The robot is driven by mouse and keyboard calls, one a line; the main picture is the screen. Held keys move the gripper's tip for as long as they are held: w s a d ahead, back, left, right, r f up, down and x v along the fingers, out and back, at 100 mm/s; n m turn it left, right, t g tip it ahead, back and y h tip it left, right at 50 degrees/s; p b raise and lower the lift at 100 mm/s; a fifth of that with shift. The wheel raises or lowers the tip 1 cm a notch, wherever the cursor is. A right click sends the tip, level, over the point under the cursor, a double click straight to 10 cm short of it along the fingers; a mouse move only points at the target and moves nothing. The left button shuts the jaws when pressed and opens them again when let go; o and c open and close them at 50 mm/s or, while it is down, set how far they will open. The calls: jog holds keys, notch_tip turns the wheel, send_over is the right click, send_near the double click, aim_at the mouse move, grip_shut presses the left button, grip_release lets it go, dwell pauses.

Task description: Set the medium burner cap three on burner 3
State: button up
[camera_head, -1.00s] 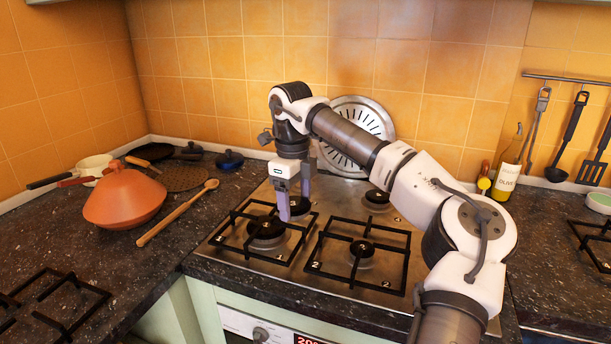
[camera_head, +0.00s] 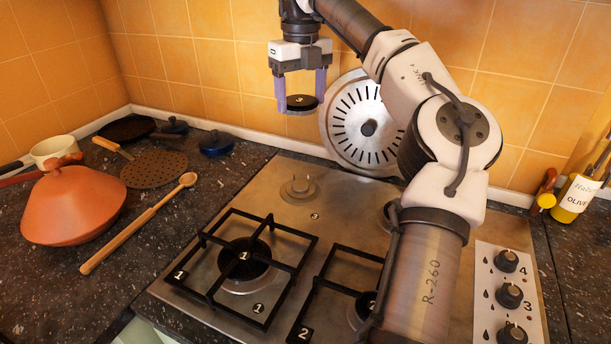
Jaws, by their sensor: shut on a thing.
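My gripper (camera_head: 300,98) is shut on a round black burner cap (camera_head: 300,103) with a pale number, apparently 3. It holds the cap roughly level, well above the back of the steel hob (camera_head: 330,220). The back-left burner (camera_head: 299,189) is bare, with its pale metal base and small centre post showing. A small marker (camera_head: 315,216) lies in front of it, its number too small to read. The cap is above and apart from this burner in the picture.
A capped burner 1 (camera_head: 244,258) sits under a black grate at front left. Burner 2's grate (camera_head: 333,290) is partly behind my arm. A perforated metal disc (camera_head: 362,122) leans at the wall. A tagine (camera_head: 72,205) and wooden spoon (camera_head: 138,225) lie left.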

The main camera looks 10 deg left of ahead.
aim_at(302, 187)
jog(key=shift+w+f, duration=0.1)
jog(key=shift+w, duration=0.05)
notch_tip(302, 187, down, 19)
jog(key=shift+r+p, duration=0.1)
jog(key=shift+p, duration=0.85)
jog(key=shift+f, duration=0.35)
jog(key=shift+f+b, duration=0.4)
jog(key=shift+f, duration=0.2)
jog(key=o, duration=1)
jog(key=shift+r, duration=0.15)
